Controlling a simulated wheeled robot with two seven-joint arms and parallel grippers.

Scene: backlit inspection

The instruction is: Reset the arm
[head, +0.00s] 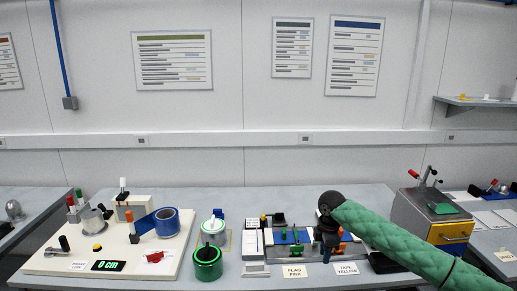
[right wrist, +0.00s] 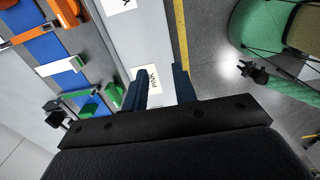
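My right arm in its green sleeve comes in from the lower right of the head view. My right gripper (head: 329,246) points down over the front of the bench, near the label cards. In the right wrist view its two dark blue fingers (right wrist: 160,84) stand apart with nothing between them, above the bench edge. A green-sleeved arm with a dark end, which looks like my left gripper (right wrist: 254,72), shows over the floor in the right wrist view; its fingers are too small to read. The head view does not show my left arm.
A white board (head: 60,262) with blue tape (head: 167,222) and a "0 cm" display is at left. Green-rimmed canisters (head: 207,263) stand mid-bench. A tray with blue parts (head: 290,237) lies beside the right gripper. A grey-yellow box (head: 412,222) stands at right.

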